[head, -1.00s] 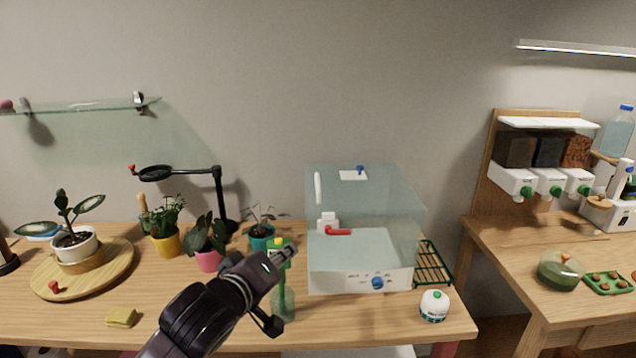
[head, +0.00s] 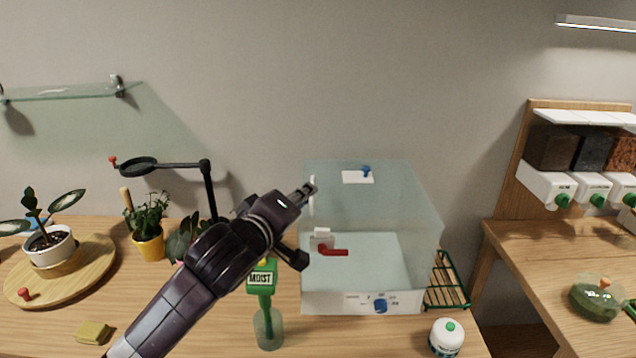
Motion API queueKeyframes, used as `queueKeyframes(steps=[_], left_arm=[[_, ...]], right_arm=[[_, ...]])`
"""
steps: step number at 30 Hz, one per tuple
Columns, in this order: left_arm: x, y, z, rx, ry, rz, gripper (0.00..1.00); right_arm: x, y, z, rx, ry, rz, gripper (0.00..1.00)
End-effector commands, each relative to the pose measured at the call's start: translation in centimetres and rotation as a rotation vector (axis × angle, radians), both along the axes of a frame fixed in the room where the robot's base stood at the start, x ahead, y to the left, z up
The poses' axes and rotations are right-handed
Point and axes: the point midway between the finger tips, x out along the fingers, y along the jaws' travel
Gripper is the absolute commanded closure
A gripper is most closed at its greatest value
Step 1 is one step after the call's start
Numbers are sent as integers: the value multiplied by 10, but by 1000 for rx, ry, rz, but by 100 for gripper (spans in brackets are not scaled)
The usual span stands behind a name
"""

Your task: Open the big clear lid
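The big clear lid (head: 385,205) is a see-through box over a white base (head: 335,303) in the middle of the table. It looks closed. Its upright white handle (head: 312,208) is on the left part of the front and is partly covered by my upper finger. My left gripper (head: 305,225) is open, its fingers spread one above the other, in front of the lid's left edge. In the picture it overlaps the handle; I cannot tell whether it touches. Nothing shows between the fingers. My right gripper is not in view.
A green MOIST meter (head: 262,280) stands in a glass just below my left gripper. Potted plants and a black lamp (head: 208,185) stand to the left. Inside the box is a red-handled part (head: 333,252).

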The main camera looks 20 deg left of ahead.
Motion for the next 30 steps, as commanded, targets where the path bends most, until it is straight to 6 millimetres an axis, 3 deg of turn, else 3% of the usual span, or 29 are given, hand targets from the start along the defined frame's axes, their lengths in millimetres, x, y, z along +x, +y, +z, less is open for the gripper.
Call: queueKeyframes(steps=[7, 12, 19, 24, 30], left_arm=[[38, -2, -7, 1, 1, 2, 84], [56, -4, -11, 0, 1, 1, 84], [63, -5, -14, 0, -1, -1, 84], [63, -5, -14, 0, -1, -1, 84], [63, -4, -14, 0, 0, 0, 100]], right_arm=[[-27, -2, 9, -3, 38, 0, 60], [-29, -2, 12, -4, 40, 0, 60], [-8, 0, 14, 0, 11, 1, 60], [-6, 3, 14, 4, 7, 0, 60], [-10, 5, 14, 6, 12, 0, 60]])
